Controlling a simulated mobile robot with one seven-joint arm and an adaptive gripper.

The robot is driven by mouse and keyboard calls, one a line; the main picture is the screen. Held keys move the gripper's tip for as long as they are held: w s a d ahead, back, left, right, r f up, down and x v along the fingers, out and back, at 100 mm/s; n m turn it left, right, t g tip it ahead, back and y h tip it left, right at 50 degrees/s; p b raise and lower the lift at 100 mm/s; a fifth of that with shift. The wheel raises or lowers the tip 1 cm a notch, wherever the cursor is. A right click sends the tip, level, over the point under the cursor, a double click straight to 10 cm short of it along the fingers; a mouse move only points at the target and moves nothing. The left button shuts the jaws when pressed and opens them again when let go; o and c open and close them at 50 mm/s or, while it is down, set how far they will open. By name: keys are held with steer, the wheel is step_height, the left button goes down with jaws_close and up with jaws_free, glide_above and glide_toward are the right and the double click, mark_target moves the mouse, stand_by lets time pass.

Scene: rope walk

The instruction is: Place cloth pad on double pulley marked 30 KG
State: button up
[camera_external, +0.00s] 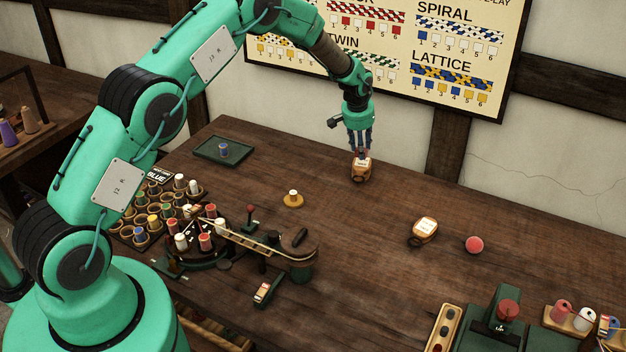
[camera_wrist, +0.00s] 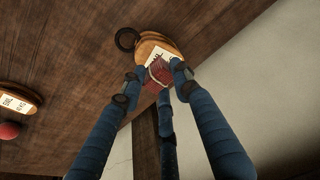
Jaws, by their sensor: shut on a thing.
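My gripper (camera_external: 359,148) has its blue fingers pointing down over the far part of the table. In the wrist view its fingertips (camera_wrist: 155,82) close around a small reddish block-like piece, which looks like the cloth pad (camera_wrist: 158,74). A wooden pulley block (camera_external: 361,171) with a white label is right below the fingers; in the wrist view the pad covers part of that label, and I cannot tell whether they touch. A second labelled pulley block (camera_external: 424,231) lies nearer, to the right. Its label also shows in the wrist view, but I cannot read the weight on either.
A red ball (camera_external: 474,245) lies right of the second pulley. A dark green tray (camera_external: 222,150) holds a blue spool. A yellow-based spool (camera_external: 292,199) stands mid-table. Bobbin racks and a rope machine (camera_external: 300,245) fill the left front. The table between the two pulleys is clear.

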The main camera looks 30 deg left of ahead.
steer(key=shift+f, duration=1.75)
steer(key=shift+f, duration=0.15)
steer(key=o, duration=0.9)
steer(key=shift+o, duration=0.2)
steer(key=shift+r, duration=0.2)
steer(key=v, duration=1.2)
